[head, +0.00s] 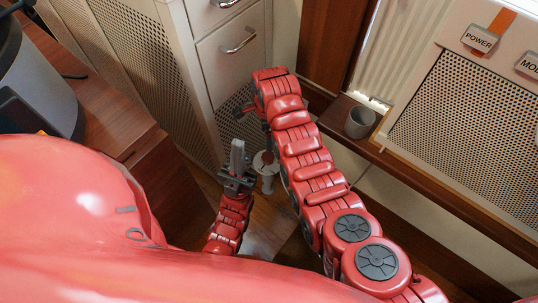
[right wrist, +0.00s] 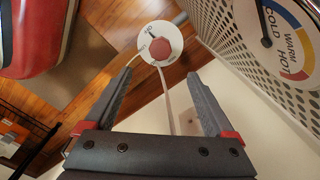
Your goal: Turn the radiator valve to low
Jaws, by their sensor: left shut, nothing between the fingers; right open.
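The radiator valve is a round white dial with a red centre knob, seen in the right wrist view (right wrist: 161,45) beyond the fingertips. In the head view the valve (head: 266,164) stands low near the floor, close to the right of my left gripper. My left gripper (head: 238,152) is shut and empty, pointing up. My right gripper (right wrist: 160,75) is open, its two fingers apart with nothing between them. In the head view its arm curves above the valve, and its fingers cannot be made out clearly.
A gauge marked COLD, WARM, HOT (right wrist: 285,28) sits on the perforated panel (right wrist: 235,50). A grey cup (head: 359,122) stands on the wooden ledge at right. White drawers (head: 228,58) are behind my right arm. POWER (head: 480,39) is labelled on the right panel.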

